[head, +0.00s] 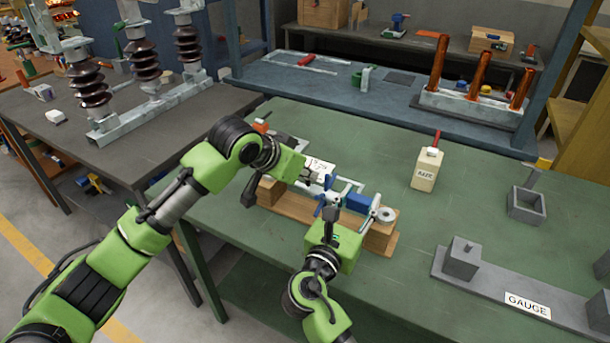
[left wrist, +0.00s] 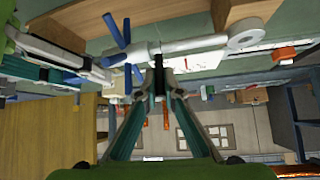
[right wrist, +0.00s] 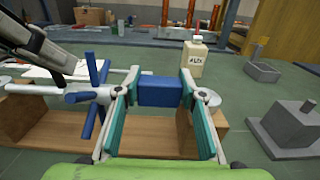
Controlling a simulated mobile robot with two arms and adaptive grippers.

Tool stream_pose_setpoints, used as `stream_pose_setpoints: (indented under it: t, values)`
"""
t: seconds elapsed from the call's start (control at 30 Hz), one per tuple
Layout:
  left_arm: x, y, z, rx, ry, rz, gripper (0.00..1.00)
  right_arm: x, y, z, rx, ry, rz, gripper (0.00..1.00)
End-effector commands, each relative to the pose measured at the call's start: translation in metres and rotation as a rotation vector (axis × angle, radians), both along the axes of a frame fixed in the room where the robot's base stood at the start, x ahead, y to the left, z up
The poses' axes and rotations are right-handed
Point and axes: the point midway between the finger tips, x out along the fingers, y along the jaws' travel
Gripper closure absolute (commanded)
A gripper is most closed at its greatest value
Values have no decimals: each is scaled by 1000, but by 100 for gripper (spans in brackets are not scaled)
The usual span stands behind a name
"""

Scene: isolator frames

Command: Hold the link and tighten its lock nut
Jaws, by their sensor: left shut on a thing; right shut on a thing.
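The link, a pale rod with a blue block (head: 357,202) on it, lies across a wooden stand. Its blue lock nut (head: 328,184) has several spokes. The nut also shows in the left wrist view (left wrist: 125,46) and right wrist view (right wrist: 95,96). My right gripper (right wrist: 160,95) is shut on the link at the blue block, one finger at each end. My left gripper (head: 311,179) reaches in from the left to the nut. In the left wrist view, its fingertips (left wrist: 158,62) are close together beside the nut and rod; the exact contact is hard to see.
The wooden stand (right wrist: 75,131) is on the green bench (head: 300,125). A labelled bottle (head: 426,171) with a red tip, an open grey box (head: 527,204) and a grey gauge (head: 490,284) are to the right. Bench space between stand and bottle is clear.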

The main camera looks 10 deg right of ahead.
Motion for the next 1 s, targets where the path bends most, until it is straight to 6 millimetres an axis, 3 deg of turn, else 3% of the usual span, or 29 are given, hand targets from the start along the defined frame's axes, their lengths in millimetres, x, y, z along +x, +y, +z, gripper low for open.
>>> stream_pose_setpoints:
  t: [0.77,0.8,0.83,1.0]
  values:
    - [5,-2,0,58,79,3,100,-1,1,0,0,0,1,100]
    - [5,-2,0,58,79,3,83,-1,1,0,0,0,1,100]
    - [5,-2,0,58,79,3,75,-1,1,0,1,1,1,100]
    - [5,-2,0,57,80,2,75,0,1,0,1,1,1,100]
